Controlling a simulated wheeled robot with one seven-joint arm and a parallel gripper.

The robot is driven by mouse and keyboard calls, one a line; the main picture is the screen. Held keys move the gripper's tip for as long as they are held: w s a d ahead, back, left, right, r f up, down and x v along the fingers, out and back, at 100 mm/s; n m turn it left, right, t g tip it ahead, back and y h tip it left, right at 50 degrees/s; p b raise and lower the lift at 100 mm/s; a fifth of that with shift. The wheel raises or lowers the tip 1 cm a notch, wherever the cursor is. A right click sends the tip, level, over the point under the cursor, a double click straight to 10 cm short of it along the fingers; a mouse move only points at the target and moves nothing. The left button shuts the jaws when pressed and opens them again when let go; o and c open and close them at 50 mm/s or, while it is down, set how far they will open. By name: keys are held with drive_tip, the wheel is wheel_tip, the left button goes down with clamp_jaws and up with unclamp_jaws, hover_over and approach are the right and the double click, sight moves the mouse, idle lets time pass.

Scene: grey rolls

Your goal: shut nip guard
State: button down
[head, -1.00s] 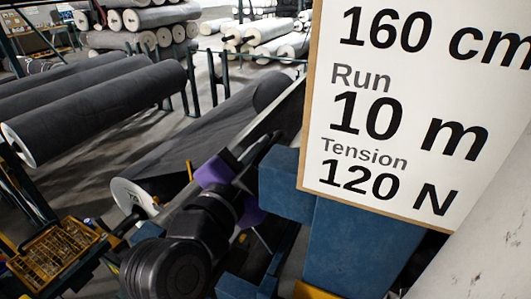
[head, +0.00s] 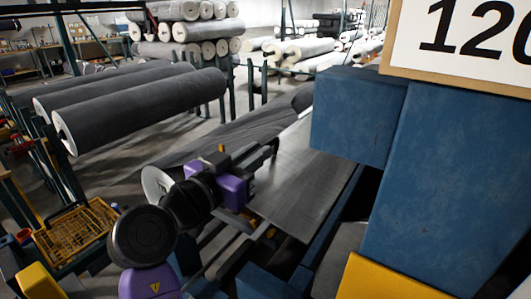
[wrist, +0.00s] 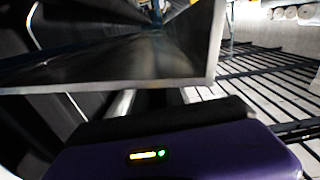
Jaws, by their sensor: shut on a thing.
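The nip guard looks to be the broad grey metal panel (head: 305,185) at the middle of the head view, sloping beside the blue machine body. In the wrist view the panel (wrist: 110,78) spans the upper left, with a pale straight lower edge. My gripper (head: 268,153), with its purple body, reaches the panel's left edge in the head view and is shut on it. The fingertips are small and dark there, and the wrist view does not show them clearly. A dark fabric roll (head: 235,135) with a white end lies behind my gripper.
Blue machine blocks (head: 425,185) stand close on the right, with a yellow part (head: 395,280) below and a sign (head: 470,40) above. A yellow basket (head: 75,232) is at lower left. Grey rolls (head: 145,105) rest on a rack at left.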

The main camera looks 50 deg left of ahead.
drive_tip(key=shift+a+f+n+b, duration=0.15)
drive_tip(key=shift+f+n+b, duration=0.15)
drive_tip(key=shift+f+n, duration=0.45)
drive_tip(key=shift+a+f+n+b, duration=0.15)
drive_tip(key=shift+f+n+b, duration=0.2)
drive_tip(key=shift+f, duration=0.75)
drive_tip(key=c, duration=1.5)
unclamp_jaws()
drive_tip(key=shift+o, duration=0.2)
drive_tip(key=shift+a, duration=0.1)
drive_tip(key=shift+s, duration=0.2)
drive_tip(key=v, duration=0.7)
drive_tip(key=shift+s+b, duration=0.2)
drive_tip(key=shift+b, duration=0.2)
drive_tip(key=shift+s, duration=0.1)
